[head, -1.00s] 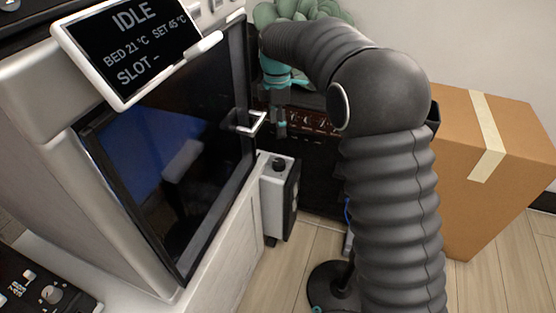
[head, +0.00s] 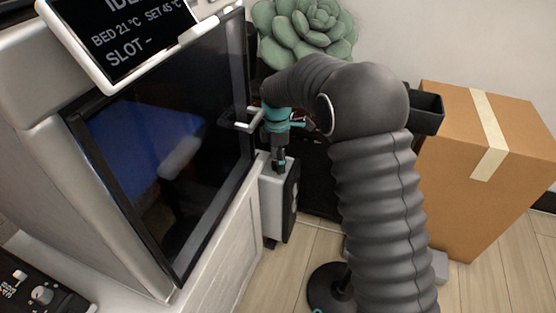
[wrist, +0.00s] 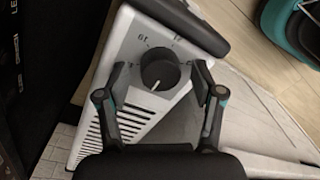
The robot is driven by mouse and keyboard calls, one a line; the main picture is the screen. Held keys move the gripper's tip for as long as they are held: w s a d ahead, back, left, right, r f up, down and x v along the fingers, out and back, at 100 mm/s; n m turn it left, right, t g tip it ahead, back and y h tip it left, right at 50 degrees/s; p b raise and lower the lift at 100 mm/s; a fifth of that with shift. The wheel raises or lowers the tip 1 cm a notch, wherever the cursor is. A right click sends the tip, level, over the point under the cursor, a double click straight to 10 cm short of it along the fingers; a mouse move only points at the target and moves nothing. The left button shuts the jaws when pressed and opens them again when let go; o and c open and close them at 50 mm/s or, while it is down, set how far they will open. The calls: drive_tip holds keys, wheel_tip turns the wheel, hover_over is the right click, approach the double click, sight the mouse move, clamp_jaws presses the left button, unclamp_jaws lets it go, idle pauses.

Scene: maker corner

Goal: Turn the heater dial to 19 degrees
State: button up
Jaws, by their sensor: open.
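The heater (head: 271,212) is a narrow white box with a dark side, standing on the floor beside the printer cabinet. Its black round dial (wrist: 160,68) shows in the wrist view on the pale top face, with small marks around it. The dial's white pointer line points to the bottom of the picture, slightly left. My gripper (head: 279,168) is over the heater's top, pointing down, and hides the dial in the head view. In the wrist view its open fingers (wrist: 159,76) stand on either side of the dial, apparently with gaps; contact cannot be told.
The machine's dark glass door (head: 165,150) with a protruding handle (head: 242,122) is close left of my gripper. A display (head: 120,38) hangs above it. A large green succulent (head: 305,30) is behind. A cardboard box (head: 490,170) stands right. Wooden floor (head: 300,250) is open in front.

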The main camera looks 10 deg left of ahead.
drive_tip(key=c, duration=1.1)
drive_tip(key=shift+c, duration=0.2)
drive_tip(key=shift+m, duration=0.3)
drive_tip(key=m+p, duration=0.2)
drive_tip(key=m, duration=0.3)
drive_tip(key=m+p, duration=0.2)
drive_tip(key=m, duration=0.4)
drive_tip(key=shift+m+y, duration=0.3)
drive_tip(key=m+p, duration=0.1)
drive_tip(key=m, duration=0.5)
drive_tip(key=shift+d, duration=0.1)
drive_tip(key=m, duration=0.5)
drive_tip(key=shift+t+p, duration=0.3)
drive_tip(key=shift+m, duration=0.4)
